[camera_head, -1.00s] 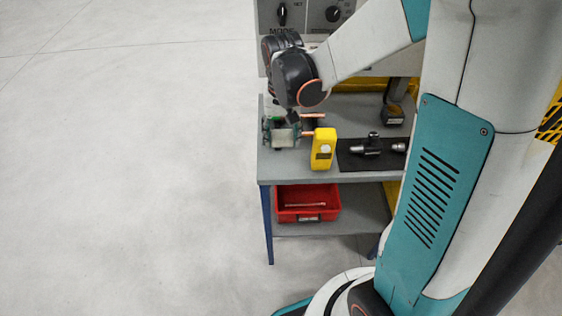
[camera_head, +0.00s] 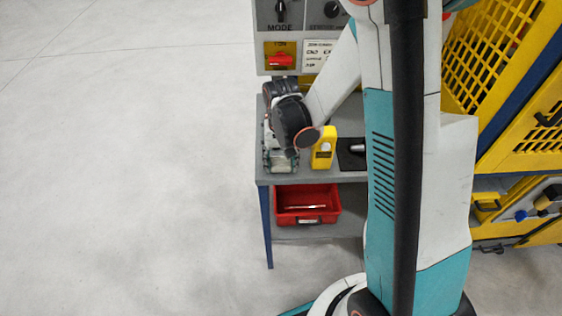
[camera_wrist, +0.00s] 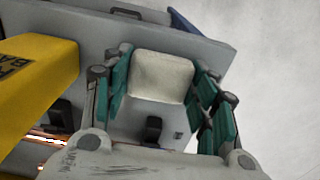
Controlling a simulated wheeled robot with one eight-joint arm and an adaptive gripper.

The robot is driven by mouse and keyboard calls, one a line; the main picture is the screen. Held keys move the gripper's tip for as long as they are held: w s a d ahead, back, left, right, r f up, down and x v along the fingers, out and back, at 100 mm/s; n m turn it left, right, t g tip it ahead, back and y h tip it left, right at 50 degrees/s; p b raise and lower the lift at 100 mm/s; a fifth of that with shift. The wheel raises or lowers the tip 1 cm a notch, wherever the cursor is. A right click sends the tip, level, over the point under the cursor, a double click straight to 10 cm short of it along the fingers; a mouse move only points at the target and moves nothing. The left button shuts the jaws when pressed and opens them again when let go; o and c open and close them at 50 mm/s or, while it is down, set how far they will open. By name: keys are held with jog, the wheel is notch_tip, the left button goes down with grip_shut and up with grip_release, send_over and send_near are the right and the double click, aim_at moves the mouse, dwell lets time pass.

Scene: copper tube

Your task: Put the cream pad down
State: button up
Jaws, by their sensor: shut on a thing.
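The cream pad (camera_wrist: 160,77) is a pale, rounded block in the wrist view, between the teal fingers of my gripper (camera_wrist: 163,71). My gripper is shut on it from both sides. In the head view, my gripper (camera_head: 281,160) is at the near left corner of the grey bench (camera_head: 345,178). The pad shows there only as a small pale patch. The grey bench top (camera_wrist: 125,32) is behind the pad in the wrist view. I cannot tell whether the pad touches it.
A yellow box (camera_head: 323,150) stands just right of my gripper; it also fills the left of the wrist view (camera_wrist: 35,75). A dark mat (camera_head: 347,161) lies farther right. A red bin (camera_head: 307,218) is on the lower shelf. A control panel (camera_head: 300,20) stands behind.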

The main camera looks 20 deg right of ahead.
aim_at(281, 162)
jog(key=shift+f, duration=0.1)
jog(key=o, duration=1.2)
notch_tip(281, 162, up, 13)
jog(key=p, duration=0.3)
jog(key=s+r+n+t, duration=0.3)
jog(key=s+r+t, duration=0.4)
jog(key=s+r, duration=0.6)
jog(key=shift+s+r+n, duration=0.25)
jog(key=shift+s+n, duration=0.05)
jog(key=shift+s, duration=0.55)
